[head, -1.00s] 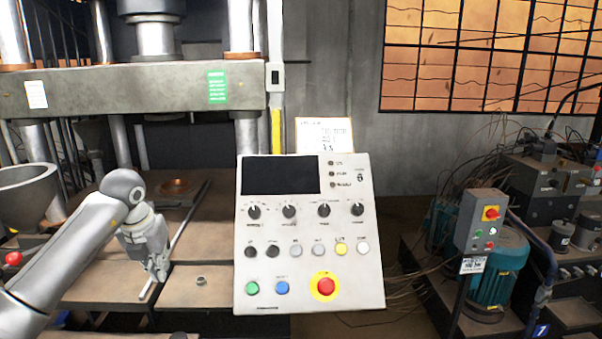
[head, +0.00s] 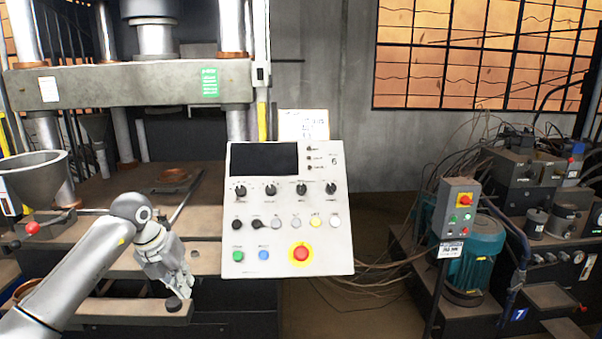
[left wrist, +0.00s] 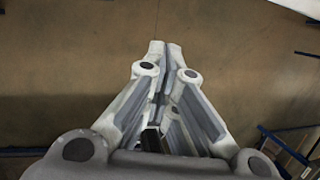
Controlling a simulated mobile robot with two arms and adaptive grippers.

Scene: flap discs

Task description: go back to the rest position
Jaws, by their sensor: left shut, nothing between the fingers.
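My left gripper (head: 184,285) hangs low at the left in the head view, in front of the press table (head: 112,262) and left of the control panel (head: 287,262). In the left wrist view its fingers (left wrist: 164,46) are closed together with nothing between them, over a bare brown floor (left wrist: 70,75). A dark round knob (head: 173,303) shows right by the fingertips in the head view; whether they touch I cannot tell. My right gripper is not in view.
The press (head: 130,84) stands behind at the left, with a grey bowl (head: 35,180) beside it. A switch box (head: 459,207) on a post, a teal motor (head: 478,250) and loose cables stand at the right. Blue bars (left wrist: 285,150) show at the right in the left wrist view.

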